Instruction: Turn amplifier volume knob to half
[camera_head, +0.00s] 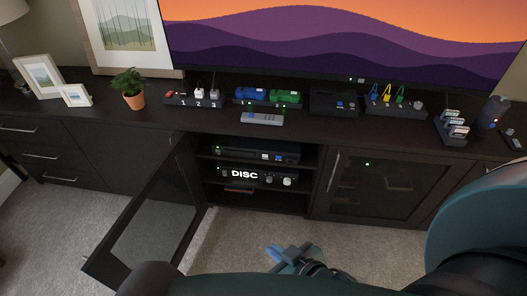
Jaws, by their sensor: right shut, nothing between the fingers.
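A black unit with a lit "DISC" display (244,175) sits on a shelf inside the open cabinet; it appears to be the amplifier. A round light knob (287,181) is on its right front, with smaller controls to its left. The knob's setting is too small to read. My right gripper (275,253) is low in front of the cabinet, over the carpet, apart from the unit and the knob. It is shut and empty. My left gripper does not show.
The left cabinet door (148,215) stands open toward me; the right glass door (372,187) is shut. Another black device (250,153) sits on the shelf above. The cabinet top holds a remote (262,118), a potted plant (130,87) and several gadgets. Carpet lies clear in front.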

